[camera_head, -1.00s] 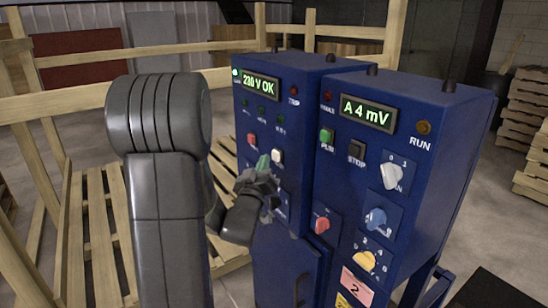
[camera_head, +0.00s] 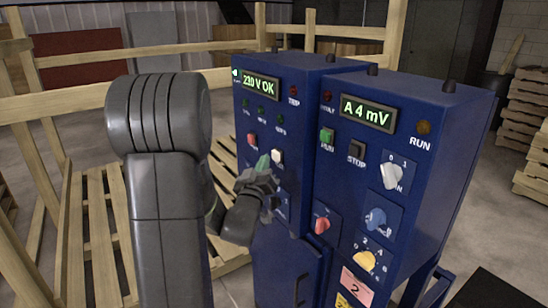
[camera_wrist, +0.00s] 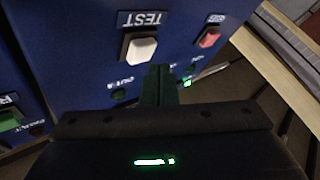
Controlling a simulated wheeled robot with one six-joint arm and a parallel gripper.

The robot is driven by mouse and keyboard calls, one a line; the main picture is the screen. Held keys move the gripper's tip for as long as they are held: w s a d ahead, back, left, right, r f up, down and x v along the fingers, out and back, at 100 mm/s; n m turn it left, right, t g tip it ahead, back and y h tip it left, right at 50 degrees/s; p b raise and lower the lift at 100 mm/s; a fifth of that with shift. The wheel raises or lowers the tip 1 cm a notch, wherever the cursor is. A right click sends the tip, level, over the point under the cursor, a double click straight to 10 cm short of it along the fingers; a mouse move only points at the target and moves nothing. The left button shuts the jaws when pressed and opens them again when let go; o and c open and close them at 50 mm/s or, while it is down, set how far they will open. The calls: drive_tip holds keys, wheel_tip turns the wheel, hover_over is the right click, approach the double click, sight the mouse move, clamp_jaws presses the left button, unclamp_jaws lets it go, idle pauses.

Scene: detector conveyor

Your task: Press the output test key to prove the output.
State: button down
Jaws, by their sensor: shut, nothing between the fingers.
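The white test key (camera_head: 277,156) is on the front of the left blue cabinet, right of a red key (camera_head: 252,140). In the wrist view the white key (camera_wrist: 140,47) sits beside the word TEST, and the red key (camera_wrist: 208,38) is to its right. My gripper (camera_head: 263,162) is shut and empty in front of the cabinet, close to the white key. In the wrist view its fingertips (camera_wrist: 160,72) lie just below and right of the white key, seemingly apart from it. I cannot tell the exact gap to the panel.
The left cabinet's display (camera_head: 260,86) reads 230 V OK, with small green lamps (camera_head: 262,111) below. The right cabinet (camera_head: 420,150) has a display reading A 4 mV, a green key (camera_head: 326,137), a dark STOP key (camera_head: 357,150) and several knobs. Wooden rails (camera_head: 90,100) stand behind.

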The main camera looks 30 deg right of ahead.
idle(0.4)
drive_tip(key=shift+d+b, duration=0.4)
drive_tip(key=shift+b, duration=0.15)
drive_tip(key=shift+d+b, duration=0.4)
drive_tip(key=shift+d, duration=0.1)
idle(0.5)
drive_tip(key=shift+a, duration=0.15)
drive_tip(key=shift+a+b, duration=0.4)
drive_tip(key=shift+a, duration=0.35)
drive_tip(key=shift+s+a+b, duration=0.15)
drive_tip(key=shift+a+b, duration=0.15)
drive_tip(key=shift+a, duration=0.95)
drive_tip(key=shift+s+a+b, duration=0.1)
drive_tip(key=shift+a+b, duration=0.2)
drive_tip(key=shift+a, duration=0.95)
